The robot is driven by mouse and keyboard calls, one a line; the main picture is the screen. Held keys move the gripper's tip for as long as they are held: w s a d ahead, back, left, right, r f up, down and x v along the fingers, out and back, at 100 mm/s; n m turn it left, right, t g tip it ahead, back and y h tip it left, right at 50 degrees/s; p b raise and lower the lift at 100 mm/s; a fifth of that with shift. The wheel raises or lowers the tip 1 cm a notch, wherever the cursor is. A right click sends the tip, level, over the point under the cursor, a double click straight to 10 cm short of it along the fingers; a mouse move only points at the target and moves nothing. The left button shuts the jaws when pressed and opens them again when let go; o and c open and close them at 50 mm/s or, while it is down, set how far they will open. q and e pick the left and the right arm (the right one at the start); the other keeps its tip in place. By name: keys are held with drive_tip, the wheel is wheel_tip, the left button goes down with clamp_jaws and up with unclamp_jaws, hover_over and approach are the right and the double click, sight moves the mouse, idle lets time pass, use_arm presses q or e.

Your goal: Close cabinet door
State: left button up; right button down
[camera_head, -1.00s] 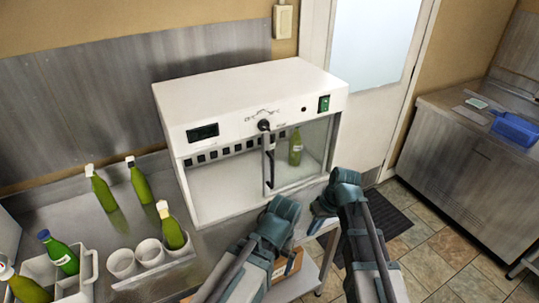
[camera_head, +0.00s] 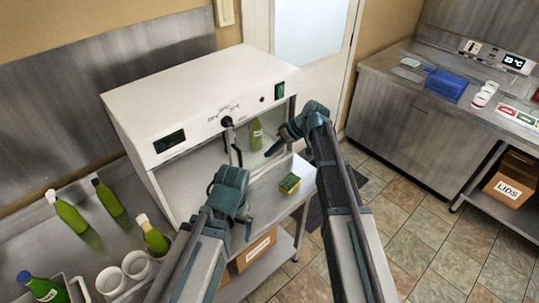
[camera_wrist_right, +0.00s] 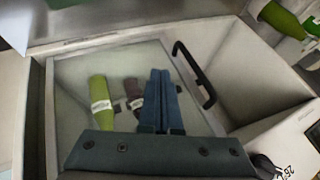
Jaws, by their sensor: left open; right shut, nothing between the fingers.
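The white cabinet (camera_head: 185,90) stands on the steel counter, its left front opening uncovered. Its glass door (camera_wrist_right: 75,75) spans the right part of the front, with a black handle (camera_head: 231,138) near the middle; the handle also shows in the right wrist view (camera_wrist_right: 197,75). A green bottle (camera_head: 256,134) stands inside, seen through the glass in the right wrist view (camera_wrist_right: 101,102). My right gripper (camera_head: 271,151) is shut and empty at the front of the glass, to the right of the handle; contact cannot be told. My left gripper (camera_head: 246,222) is open and empty, below the handle.
Several green bottles (camera_head: 70,214) and white cups (camera_head: 110,280) stand on the counter at left. At right is another counter (camera_head: 400,95) with a blue bin (camera_head: 446,84). Tiled floor is clear between.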

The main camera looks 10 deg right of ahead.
use_arm(q)
drive_tip(key=shift+f+b, duration=2.2)
drive_tip(key=shift+f, duration=0.5)
use_arm(e)
drive_tip(key=a+f, duration=0.5)
drive_tip(key=a, duration=0.2)
drive_tip(key=shift+s+a+f, duration=0.25)
drive_tip(key=shift+s+a, duration=0.05)
drive_tip(key=shift+s, duration=0.05)
